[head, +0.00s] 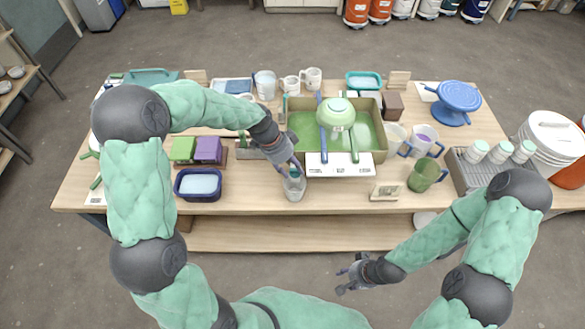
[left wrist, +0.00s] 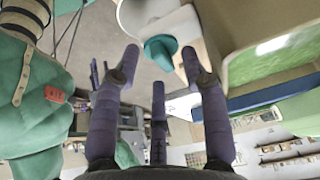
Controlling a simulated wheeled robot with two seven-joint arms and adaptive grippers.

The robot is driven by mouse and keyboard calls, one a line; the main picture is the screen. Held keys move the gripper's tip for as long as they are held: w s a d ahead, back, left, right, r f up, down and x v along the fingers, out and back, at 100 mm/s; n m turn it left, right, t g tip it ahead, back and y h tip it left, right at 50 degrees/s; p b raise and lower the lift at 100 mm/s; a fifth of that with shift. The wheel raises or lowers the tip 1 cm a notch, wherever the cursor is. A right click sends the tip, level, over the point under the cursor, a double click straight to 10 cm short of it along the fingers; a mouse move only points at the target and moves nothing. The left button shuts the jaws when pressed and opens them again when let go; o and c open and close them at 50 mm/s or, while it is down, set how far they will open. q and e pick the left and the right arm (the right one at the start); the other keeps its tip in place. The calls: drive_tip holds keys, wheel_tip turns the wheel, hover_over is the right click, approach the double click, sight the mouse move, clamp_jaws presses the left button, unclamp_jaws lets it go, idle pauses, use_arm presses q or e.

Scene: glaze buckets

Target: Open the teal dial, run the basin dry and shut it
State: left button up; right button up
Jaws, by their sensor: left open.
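The basin (head: 300,125) is a tan-rimmed tub with green liquid in it, at the middle of the table. A green strainer-like bowl (head: 336,112) rests over it on blue and green bars. The teal dial (head: 293,173) is by its front left corner, partly hidden by my left gripper (head: 293,166). In the left wrist view the teal dial (left wrist: 160,48) lies beyond and between the spread fingertips of my left gripper (left wrist: 160,66), with no contact visible. A clear jar (head: 294,189) stands below the dial. My right gripper (head: 350,274) has its fingers apart, empty, in front of the table.
A navy tub (head: 198,185) and green and purple blocks (head: 208,150) stand left. A blue turntable (head: 455,102) is at the back right. The front table edge is mostly clear.

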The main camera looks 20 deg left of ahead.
use_arm(q)
drive_tip(key=shift+d+f, duration=0.15)
drive_tip(key=shift+f, duration=0.25)
clamp_jaws()
